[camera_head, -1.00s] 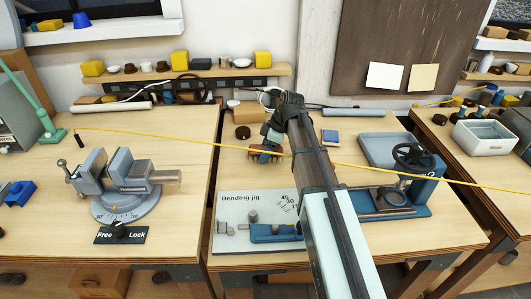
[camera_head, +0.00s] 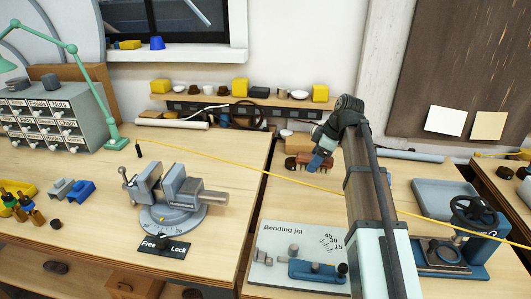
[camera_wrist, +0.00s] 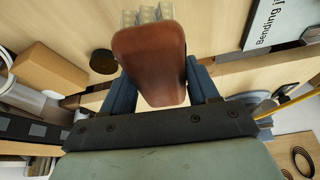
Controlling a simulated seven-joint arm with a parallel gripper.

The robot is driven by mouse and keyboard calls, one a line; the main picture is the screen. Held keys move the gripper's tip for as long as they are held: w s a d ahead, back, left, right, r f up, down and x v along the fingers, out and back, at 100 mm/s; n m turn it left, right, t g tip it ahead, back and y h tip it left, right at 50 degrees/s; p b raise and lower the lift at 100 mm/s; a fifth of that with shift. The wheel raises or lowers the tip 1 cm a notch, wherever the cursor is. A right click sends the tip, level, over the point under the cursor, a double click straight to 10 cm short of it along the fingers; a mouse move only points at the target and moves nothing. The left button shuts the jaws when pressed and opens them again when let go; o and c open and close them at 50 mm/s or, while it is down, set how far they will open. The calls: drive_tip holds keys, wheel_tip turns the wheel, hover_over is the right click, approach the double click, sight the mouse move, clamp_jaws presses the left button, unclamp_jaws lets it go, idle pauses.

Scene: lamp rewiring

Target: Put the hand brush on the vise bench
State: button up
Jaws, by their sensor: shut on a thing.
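The hand brush shows in the wrist view as a reddish-brown block (camera_wrist: 150,62) with pale bristles at its far end. My gripper (camera_wrist: 152,88) is shut on it, with a blue finger at each side. In the head view my gripper (camera_head: 318,160) holds the brown brush (camera_head: 309,164) over the back left of the bending-jig bench. The brush looks raised, though its height is hard to tell. The vise bench (camera_head: 105,215) is the wooden bench to the left, with a grey vise (camera_head: 172,195) on a round base.
A yellow cord (camera_head: 270,173) runs across both benches, close to the gripper. A Free/Lock plate (camera_head: 163,246) lies in front of the vise. A green lamp (camera_head: 113,143), drawer cabinet (camera_head: 55,120) and small coloured parts fill the left side. Bare wood shows around the vise.

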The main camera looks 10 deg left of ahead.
drive_tip(key=w+a+r+n+g, duration=0.1)
drive_tip(key=a+n, duration=0.1)
drive_tip(key=a, duration=0.9)
drive_tip(key=w+a+r+n, duration=0.1)
drive_tip(key=a+r, duration=0.1)
drive_tip(key=a, duration=0.9)
drive_tip(key=w+a+r+m, duration=0.1)
drive_tip(key=w+a+r, duration=0.1)
drive_tip(key=w+a, duration=0.4)
drive_tip(key=shift+w+m, duration=0.3)
drive_tip(key=shift+w, duration=0.75)
drive_tip(key=shift+a, duration=0.1)
drive_tip(key=shift+f, duration=4.95)
drive_tip(key=shift+f, duration=0.1)
